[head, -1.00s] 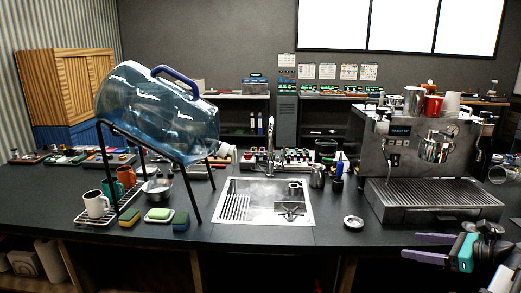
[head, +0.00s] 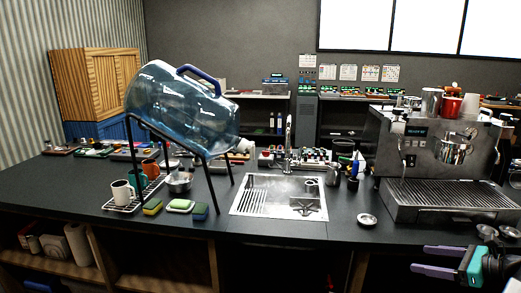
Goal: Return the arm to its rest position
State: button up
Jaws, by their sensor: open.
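My gripper (head: 430,259) shows at the lower right of the head view, in front of the counter (head: 290,228). Its two purple fingers point left and stand apart, with nothing between them. A teal part sits behind the fingers. The rest of my arm is mostly cut off by the right edge. The gripper is below and in front of the espresso machine (head: 431,165) and appears apart from it.
A water jug (head: 180,112) lies tilted on a black stand. A sink (head: 280,198) is in the middle of the counter, with a small round metal dish (head: 367,219) to its right. Mugs (head: 121,192) and sponges (head: 152,206) stand at left. Open shelves (head: 150,270) lie below.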

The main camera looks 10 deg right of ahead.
jog(key=w+a+f+n+g+y, duration=0.1)
jog(key=w+a+f+n+g, duration=0.2)
jog(key=a+f, duration=0.4)
jog(key=w+a+f+n+g, duration=0.15)
jog(key=w+a+f, duration=0.3)
jog(key=f, duration=0.45)
jog(key=a+f+n+g, duration=0.5)
jog(key=a+f+n, duration=0.2)
jog(key=a+f, duration=0.9)
jog(key=s+a+f+n+g+h, duration=0.1)
jog(key=s+a+f+n+g, duration=0.1)
jog(key=s+a+f+n, duration=0.3)
jog(key=s+a+f+n+g, duration=0.2)
jog(key=s+a+f+n, duration=0.1)
jog(key=a+f, duration=0.45)
jog(key=s+a+f+n+g+h, duration=0.2)
jog(key=s+a+f+n, duration=0.1)
jog(key=s, duration=0.4)
jog(key=s+a+f+n+g+h, duration=0.1)
jog(key=s+a+f+n+h, duration=0.2)
jog(key=s+f+n, duration=0.3)
jog(key=shift+s+a+n+g, duration=0.35)
jog(key=shift+s+a+n, duration=0.2)
jog(key=shift+n, duration=0.6)
